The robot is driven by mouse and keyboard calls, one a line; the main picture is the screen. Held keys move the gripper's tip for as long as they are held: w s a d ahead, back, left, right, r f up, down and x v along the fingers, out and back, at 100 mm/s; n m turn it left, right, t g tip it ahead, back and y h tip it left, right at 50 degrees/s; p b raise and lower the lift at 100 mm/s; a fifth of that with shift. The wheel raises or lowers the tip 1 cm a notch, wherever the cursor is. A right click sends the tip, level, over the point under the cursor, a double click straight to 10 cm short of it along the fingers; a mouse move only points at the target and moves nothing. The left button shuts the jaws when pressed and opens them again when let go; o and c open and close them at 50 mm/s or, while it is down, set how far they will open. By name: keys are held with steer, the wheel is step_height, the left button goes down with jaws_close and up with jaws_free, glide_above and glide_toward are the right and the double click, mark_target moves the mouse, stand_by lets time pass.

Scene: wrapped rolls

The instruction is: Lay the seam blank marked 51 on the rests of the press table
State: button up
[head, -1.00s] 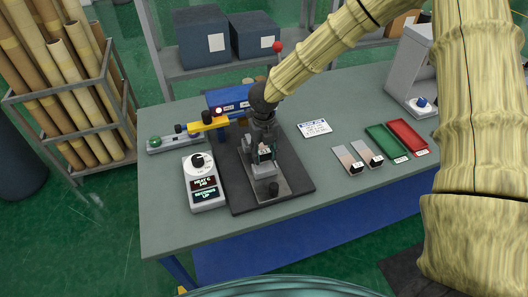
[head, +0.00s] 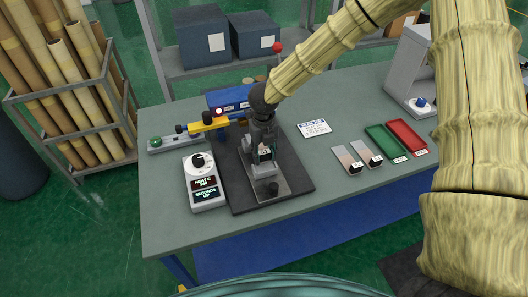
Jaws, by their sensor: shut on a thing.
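My gripper (head: 264,163) is over the press table (head: 288,188), a grey metal plate on a dark mat. It is shut on a small blank with a black and white tag (head: 265,153). The number on the tag is too small to read, and my gripper hides most of the blank. I cannot tell whether the blank touches the rests, which are largely hidden under my gripper. Two other pale blanks (head: 347,159) with dark tags lie side by side on the table to the right.
A control box (head: 203,185) with a dial and lit display stands left of the mat. A blue and yellow press arm (head: 210,124) is behind it. A white card (head: 314,128), a green tray (head: 382,137) and a red tray (head: 407,134) lie right. The front right tabletop is clear.

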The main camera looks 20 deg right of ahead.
steer(key=shift+f, duration=0.15)
stand_by(0.3)
steer(key=shift+f+b, duration=0.65)
steer(key=shift+f, duration=0.6)
steer(key=o, duration=1.1)
step_height(320, 180, up, 12)
